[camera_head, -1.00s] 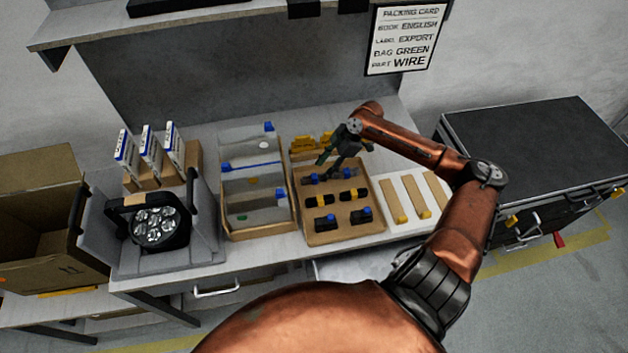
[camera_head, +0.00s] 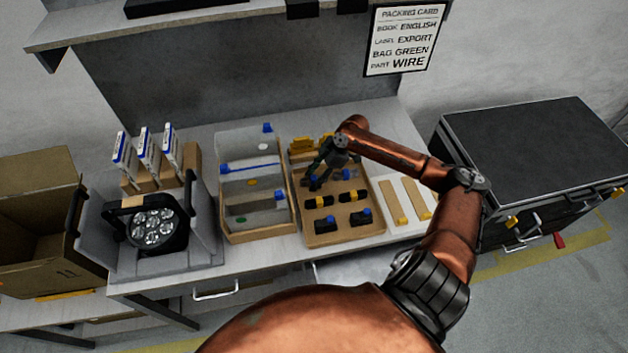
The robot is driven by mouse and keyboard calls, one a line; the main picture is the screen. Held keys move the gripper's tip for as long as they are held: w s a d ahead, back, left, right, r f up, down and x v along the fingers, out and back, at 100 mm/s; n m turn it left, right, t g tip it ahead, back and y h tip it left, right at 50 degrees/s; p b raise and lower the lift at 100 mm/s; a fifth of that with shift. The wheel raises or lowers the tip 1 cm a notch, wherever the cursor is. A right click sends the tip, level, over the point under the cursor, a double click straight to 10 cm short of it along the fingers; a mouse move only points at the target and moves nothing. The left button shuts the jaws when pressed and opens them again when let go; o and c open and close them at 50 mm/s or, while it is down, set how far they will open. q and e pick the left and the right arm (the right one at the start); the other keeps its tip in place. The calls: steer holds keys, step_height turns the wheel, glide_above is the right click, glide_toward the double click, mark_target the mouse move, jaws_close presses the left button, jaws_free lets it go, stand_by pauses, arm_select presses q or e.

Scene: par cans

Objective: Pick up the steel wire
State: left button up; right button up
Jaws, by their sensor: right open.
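The steel wire is not clearly told apart; the cardboard tray (camera_head: 378,226) on the bench holds several small dark parts with blue or yellow pieces. A dark part with a blue piece (camera_head: 347,174) lies in its back row, and yellow-banded black parts (camera_head: 348,197) lie in the middle row. Black parts with blue pieces (camera_head: 360,217) lie in the front row. My right gripper (camera_head: 313,186) is open, pointing down over the left of the back row, and partly hides the part there. I cannot tell whether it touches. My left gripper is out of view.
Left of the tray is a divided bin (camera_head: 258,235) with flat bags. A par can (camera_head: 153,228) sits in a grey case, beside an open carton (camera_head: 40,215). Wooden strips (camera_head: 391,203) lie right of the tray. A packing card (camera_head: 405,40) hangs above.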

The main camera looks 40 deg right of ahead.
steer(key=shift+f, duration=0.2)
stand_by(0.4)
steer(key=shift+c, duration=0.7)
jaws_close()
